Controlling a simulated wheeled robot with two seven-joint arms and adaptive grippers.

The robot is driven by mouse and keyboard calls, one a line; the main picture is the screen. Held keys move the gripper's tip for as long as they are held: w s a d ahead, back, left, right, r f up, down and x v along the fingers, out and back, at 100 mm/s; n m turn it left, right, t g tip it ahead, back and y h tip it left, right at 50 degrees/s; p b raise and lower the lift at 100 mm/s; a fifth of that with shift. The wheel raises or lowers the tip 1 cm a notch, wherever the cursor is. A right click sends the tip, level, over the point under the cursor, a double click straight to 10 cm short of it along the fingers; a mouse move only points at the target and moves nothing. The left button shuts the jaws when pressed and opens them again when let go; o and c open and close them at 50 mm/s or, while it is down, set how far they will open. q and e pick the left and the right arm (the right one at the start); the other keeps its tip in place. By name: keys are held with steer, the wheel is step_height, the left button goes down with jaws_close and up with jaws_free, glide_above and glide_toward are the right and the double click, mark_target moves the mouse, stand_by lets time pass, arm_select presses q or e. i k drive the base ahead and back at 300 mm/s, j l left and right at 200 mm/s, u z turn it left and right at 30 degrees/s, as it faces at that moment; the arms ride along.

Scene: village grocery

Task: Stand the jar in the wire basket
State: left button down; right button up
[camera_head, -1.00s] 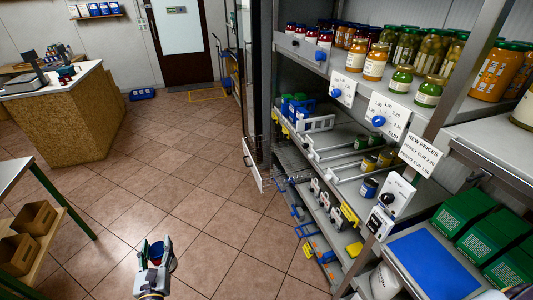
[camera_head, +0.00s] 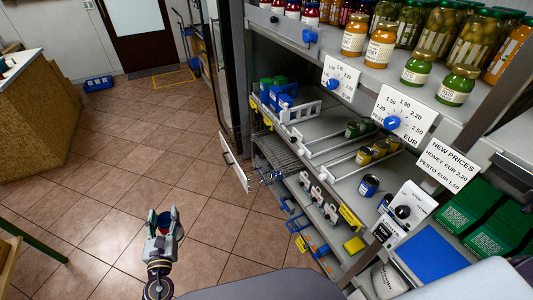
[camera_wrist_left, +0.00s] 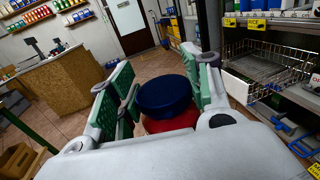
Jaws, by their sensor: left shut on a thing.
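The jar, with a dark blue lid (camera_wrist_left: 165,92) and a red body (camera_wrist_left: 170,122), is between the fingers of my left gripper (camera_wrist_left: 160,100) in the left wrist view. In the head view the jar's lid shows at the tip of my left gripper (camera_head: 164,222), which is shut on it above the floor in the aisle. The wire basket (camera_head: 285,156) sticks out of the shelf unit on a low level, to the right of the gripper and apart from it. It also shows in the wrist view (camera_wrist_left: 262,66), with a white front plate. My right gripper is not in view.
The shelf unit on the right holds jars such as a green-lidded jar (camera_head: 457,85), signs and a blue mat (camera_head: 429,256). A wooden counter (camera_head: 38,118) stands at the left. A green-legged table (camera_head: 35,240) is near the left edge. The tiled floor between is open.

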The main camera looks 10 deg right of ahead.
mark_target(252, 159)
steer(key=i+z, duration=0.35)
steer(key=i, duration=0.25)
steer(key=i+z, duration=0.35)
steer(key=i, duration=0.25)
